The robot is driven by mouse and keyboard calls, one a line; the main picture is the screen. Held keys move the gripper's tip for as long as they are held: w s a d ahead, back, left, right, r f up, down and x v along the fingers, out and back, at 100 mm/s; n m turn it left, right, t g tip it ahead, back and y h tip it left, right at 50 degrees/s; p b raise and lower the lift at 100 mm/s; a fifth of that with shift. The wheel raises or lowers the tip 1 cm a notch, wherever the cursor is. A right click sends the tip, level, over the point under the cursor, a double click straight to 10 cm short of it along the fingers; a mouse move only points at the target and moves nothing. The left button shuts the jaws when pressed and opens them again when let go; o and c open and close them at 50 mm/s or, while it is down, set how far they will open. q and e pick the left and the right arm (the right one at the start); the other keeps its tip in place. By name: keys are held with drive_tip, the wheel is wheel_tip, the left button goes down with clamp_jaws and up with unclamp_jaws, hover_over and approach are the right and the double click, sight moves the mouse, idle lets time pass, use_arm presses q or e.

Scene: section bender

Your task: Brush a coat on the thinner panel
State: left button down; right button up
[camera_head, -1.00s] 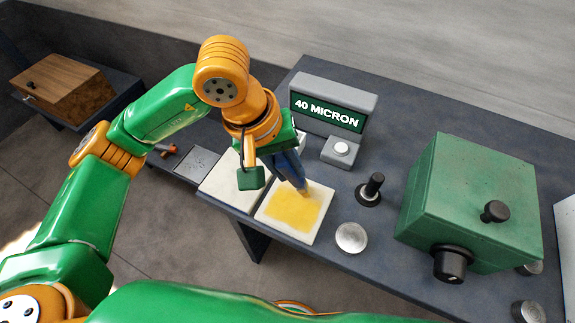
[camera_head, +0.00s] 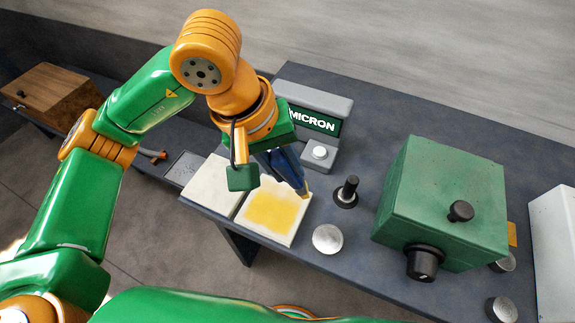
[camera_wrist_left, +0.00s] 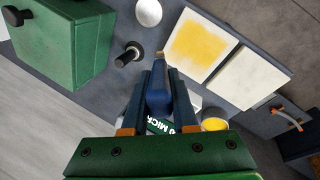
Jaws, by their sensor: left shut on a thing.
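My left gripper (camera_head: 288,172) is shut on a brush with a blue handle (camera_wrist_left: 158,95). Its pale brush tip (camera_wrist_left: 167,56) points down at the far right corner of a white panel with a yellow coat (camera_head: 272,212). I cannot tell whether the tip touches it. The yellow covers most of the middle and leaves a white border; this panel also shows in the left wrist view (camera_wrist_left: 201,47). A bare white panel (camera_head: 212,186) lies beside it on the left. Which panel is thinner cannot be told by eye. My right gripper is not in view.
A gauge sign reading "MICRON" (camera_head: 314,121) stands behind, partly hidden by my arm. A black-knobbed post (camera_head: 347,190), a silver disc (camera_head: 327,239) and a green box (camera_head: 443,200) stand to the right. A pot of yellow (camera_wrist_left: 214,124) shows in the wrist view.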

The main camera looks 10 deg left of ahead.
use_arm(q)
drive_tip(key=r, duration=0.1)
drive_tip(key=r+p, duration=0.1)
drive_tip(key=shift+d+r, duration=0.2)
drive_tip(key=shift+r, duration=0.1)
drive_tip(key=shift+r+p, duration=0.3)
drive_tip(key=shift+r, duration=0.05)
idle(0.4)
